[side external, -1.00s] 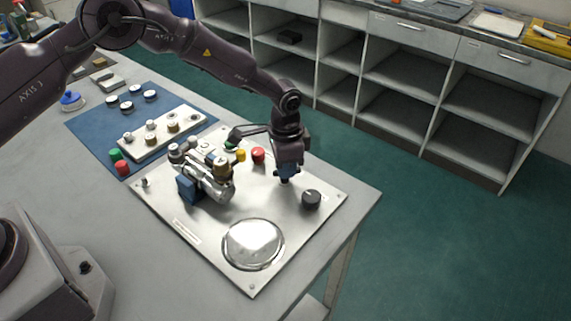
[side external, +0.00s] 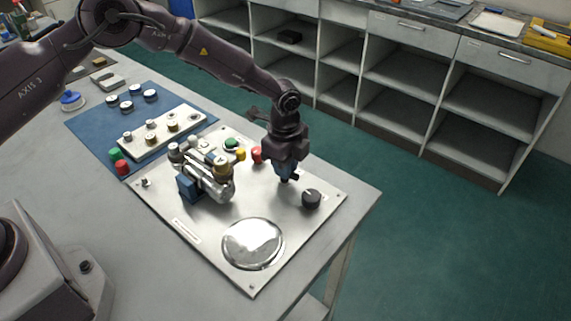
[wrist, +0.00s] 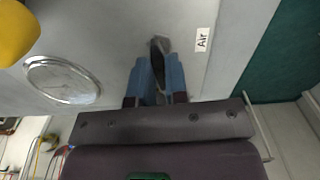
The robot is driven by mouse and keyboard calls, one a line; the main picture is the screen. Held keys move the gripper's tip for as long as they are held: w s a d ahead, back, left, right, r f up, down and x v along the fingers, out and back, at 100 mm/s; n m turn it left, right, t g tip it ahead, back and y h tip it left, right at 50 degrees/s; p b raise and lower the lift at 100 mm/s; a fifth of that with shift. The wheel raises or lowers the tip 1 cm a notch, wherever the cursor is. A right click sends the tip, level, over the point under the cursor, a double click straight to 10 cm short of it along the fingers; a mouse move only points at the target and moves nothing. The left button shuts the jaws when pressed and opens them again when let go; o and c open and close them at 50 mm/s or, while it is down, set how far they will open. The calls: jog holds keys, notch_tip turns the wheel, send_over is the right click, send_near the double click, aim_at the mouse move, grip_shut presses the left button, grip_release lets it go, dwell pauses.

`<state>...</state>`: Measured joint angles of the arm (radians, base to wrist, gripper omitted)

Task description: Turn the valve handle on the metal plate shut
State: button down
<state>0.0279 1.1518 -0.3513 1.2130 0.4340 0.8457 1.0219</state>
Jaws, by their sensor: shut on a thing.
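The metal plate (side external: 190,228) lies flat on the table. The valve handle (wrist: 161,45) is a small dark grey lever beside a white "Air" label (wrist: 202,40) in the wrist view. My gripper (side external: 286,178) points down at the plate's right half. In the wrist view, its blue fingers (wrist: 158,68) are shut on the handle, whose far end shows beyond the fingertips. In the side view the fingers mostly hide the handle, so its exact angle cannot be told there.
A black round knob (side external: 311,198) stands just right of my gripper. A red knob (side external: 257,154) is close on its left. A silver cylinder assembly (side external: 212,187) stands farther left, and a large round silver disc (side external: 253,243) lies toward the front. A blue mat (side external: 83,124) lies behind.

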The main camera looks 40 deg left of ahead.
jog(key=shift+m, duration=0.5)
jog(key=c, duration=1.1)
grip_release()
notch_tip(320, 180, up, 13)
